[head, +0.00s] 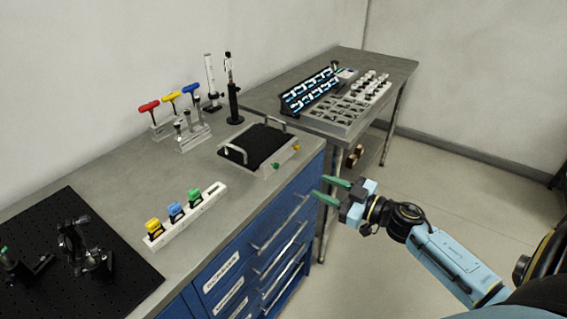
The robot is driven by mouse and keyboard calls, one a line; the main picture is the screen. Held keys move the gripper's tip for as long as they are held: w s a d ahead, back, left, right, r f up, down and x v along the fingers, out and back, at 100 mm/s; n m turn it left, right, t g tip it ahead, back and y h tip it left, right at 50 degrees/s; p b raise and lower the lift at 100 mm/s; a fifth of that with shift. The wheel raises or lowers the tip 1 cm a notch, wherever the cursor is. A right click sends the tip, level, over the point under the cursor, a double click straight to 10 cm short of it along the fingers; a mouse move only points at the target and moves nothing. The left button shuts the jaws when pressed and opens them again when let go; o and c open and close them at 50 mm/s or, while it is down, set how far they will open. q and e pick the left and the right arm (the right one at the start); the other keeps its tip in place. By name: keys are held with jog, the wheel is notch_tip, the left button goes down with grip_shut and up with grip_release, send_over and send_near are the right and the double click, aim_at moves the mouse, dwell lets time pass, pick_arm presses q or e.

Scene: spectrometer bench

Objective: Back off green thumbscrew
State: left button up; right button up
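A small green thumbscrew (277,166) sits on the front side of a grey box (262,172) with a black top and two handles, near the bench's right edge. A yellow thumbscrew (296,148) is on the same side, further right. My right gripper (328,190) has green fingertips spread apart with nothing between them. It hangs in free air right of the bench, apart from the green thumbscrew, and points toward the drawers. My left gripper is not in view. A small green-tipped part (4,249) also shows at the far left.
A white rack (209,210) with yellow, blue and green blocks stands at the bench front. A black perforated board (120,275) with mounts is at the left. T-handled tools (170,97) stand behind. A second table (390,66) holds trays. Floor right of the bench is clear.

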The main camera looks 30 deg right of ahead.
aim_at(278, 167)
jog(key=x, duration=1.3)
jog(key=shift+w, duration=0.1)
grip_shut()
